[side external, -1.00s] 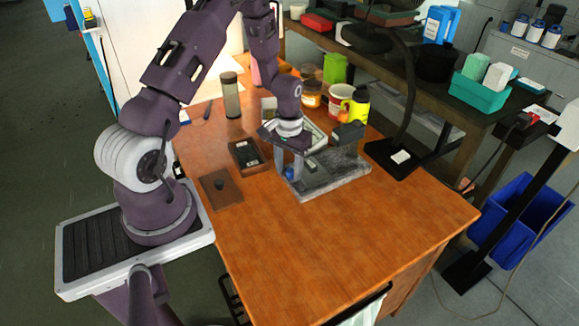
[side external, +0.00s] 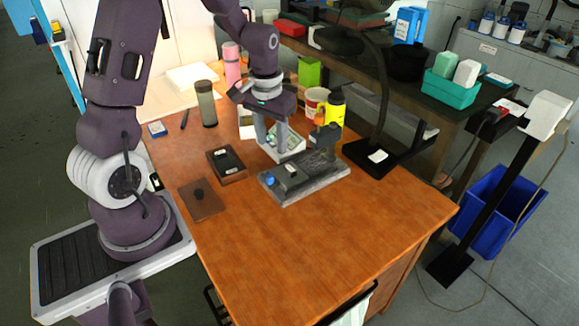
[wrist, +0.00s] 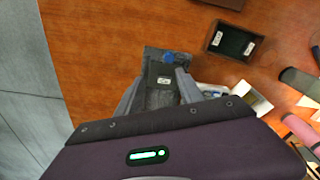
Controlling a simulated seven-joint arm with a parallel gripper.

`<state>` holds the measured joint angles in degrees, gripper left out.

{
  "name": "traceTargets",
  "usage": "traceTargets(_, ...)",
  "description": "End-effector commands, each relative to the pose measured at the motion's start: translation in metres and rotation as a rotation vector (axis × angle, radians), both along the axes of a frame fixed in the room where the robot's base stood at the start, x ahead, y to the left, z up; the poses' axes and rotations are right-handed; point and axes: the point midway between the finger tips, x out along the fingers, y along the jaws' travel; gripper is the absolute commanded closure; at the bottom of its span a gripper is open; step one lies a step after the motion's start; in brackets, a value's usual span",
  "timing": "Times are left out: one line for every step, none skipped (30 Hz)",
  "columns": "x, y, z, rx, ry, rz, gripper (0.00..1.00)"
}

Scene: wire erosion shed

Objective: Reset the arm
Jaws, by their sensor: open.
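My gripper (side external: 273,148) is open and empty, with its fingers pointing down. In the side view it hangs above the rear left part of a grey fixture block (side external: 328,178) on the wooden table. The block has a small blue knob (side external: 269,180) at its left end and a dark piece with a pale label (side external: 291,169) on top. In the wrist view my gripper (wrist: 157,85) has its fingers spread either side of the labelled piece (wrist: 163,80), with the blue knob (wrist: 168,57) beyond it. A gap shows between fingers and block.
A dark open box (side external: 227,178) holds labelled pieces; a brown lid (side external: 203,205) lies near it. Behind stand a dark jar (side external: 206,105), pink bottle (side external: 232,65), yellow bottle (side external: 335,108) and green container (side external: 309,72). A black lamp stand (side external: 383,155) is right. The front tabletop is clear.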

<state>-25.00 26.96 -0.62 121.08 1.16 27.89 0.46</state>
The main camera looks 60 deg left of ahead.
Motion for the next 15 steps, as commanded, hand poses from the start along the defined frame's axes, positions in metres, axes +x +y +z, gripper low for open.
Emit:
traceTargets(-0.005, -0.019, 0.037, 0.023, -0.051, -0.045, 0.56)
traceTargets(-0.011, -0.032, 0.058, 0.033, -0.077, -0.073, 0.56)
traceTargets(-0.023, -0.050, 0.084, 0.045, -0.113, -0.110, 0.56)
traceTargets(-0.034, -0.062, 0.101, 0.053, -0.138, -0.137, 0.56)
traceTargets(-0.046, -0.074, 0.117, 0.060, -0.166, -0.163, 0.56)
traceTargets(-0.064, -0.089, 0.135, 0.067, -0.202, -0.199, 0.56)
traceTargets(-0.078, -0.100, 0.146, 0.072, -0.230, -0.225, 0.56)
traceTargets(-0.092, -0.109, 0.156, 0.076, -0.256, -0.249, 0.56)
traceTargets(-0.111, -0.120, 0.165, 0.079, -0.288, -0.280, 0.56)
traceTargets(-0.124, -0.126, 0.170, 0.080, -0.313, -0.302, 0.56)
traceTargets(-0.136, -0.132, 0.174, 0.080, -0.332, -0.321, 0.56)
traceTargets(-0.151, -0.137, 0.177, 0.080, -0.356, -0.344, 0.56)
traceTargets(-0.160, -0.141, 0.179, 0.080, -0.372, -0.358, 0.56)
traceTargets(-0.167, -0.143, 0.179, 0.079, -0.383, -0.370, 0.56)
traceTargets(-0.175, -0.145, 0.180, 0.079, -0.399, -0.382, 0.56)
